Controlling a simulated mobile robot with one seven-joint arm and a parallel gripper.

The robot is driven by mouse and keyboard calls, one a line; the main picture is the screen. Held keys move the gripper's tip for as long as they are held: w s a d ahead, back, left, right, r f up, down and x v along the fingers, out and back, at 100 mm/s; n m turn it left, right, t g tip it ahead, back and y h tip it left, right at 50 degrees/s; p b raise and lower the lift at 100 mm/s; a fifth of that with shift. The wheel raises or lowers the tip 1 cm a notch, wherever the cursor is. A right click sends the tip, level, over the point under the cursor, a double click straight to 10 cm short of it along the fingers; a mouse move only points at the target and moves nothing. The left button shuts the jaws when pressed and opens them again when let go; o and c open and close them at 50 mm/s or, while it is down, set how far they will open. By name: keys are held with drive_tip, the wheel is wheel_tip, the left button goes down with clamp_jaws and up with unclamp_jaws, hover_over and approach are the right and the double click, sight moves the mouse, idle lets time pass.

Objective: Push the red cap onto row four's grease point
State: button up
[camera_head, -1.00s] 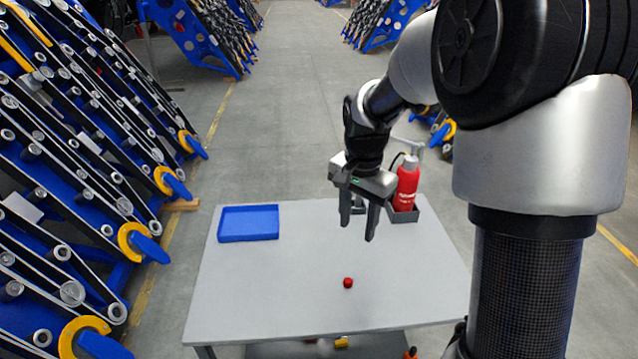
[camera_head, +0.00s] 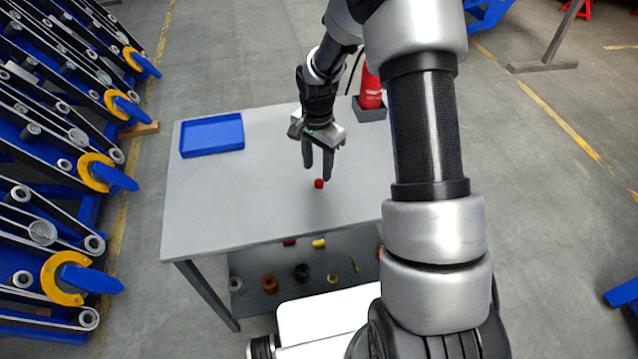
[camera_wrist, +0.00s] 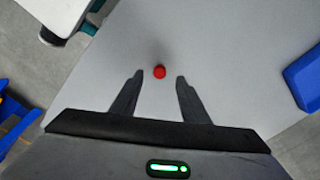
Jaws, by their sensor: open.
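The red cap (camera_head: 319,183) sits on the grey tabletop (camera_head: 230,205), near its middle. In the wrist view the cap (camera_wrist: 159,72) shows just beyond my fingertips, centred between them. My gripper (camera_head: 318,172) is open and empty, pointing down above the table close to the cap. It also shows in the wrist view (camera_wrist: 159,77) with its two dark fingers apart. Rows of blue chassis units with rollers and yellow rings (camera_head: 95,172) stand at the left. I cannot tell which of them is row four, and no grease point is clear to see.
A blue tray (camera_head: 212,150) lies on the table's back left. A red bottle (camera_head: 370,88) stands in a grey holder (camera_head: 370,112) at the back right. Several small parts lie on the shelf under the table. Open floor lies between the table and the chassis units.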

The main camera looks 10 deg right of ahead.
sight(318, 182)
wheel_tip(318, 182, down, 5)
drive_tip(key=shift+w+d+f, duration=0.15)
clamp_jaws()
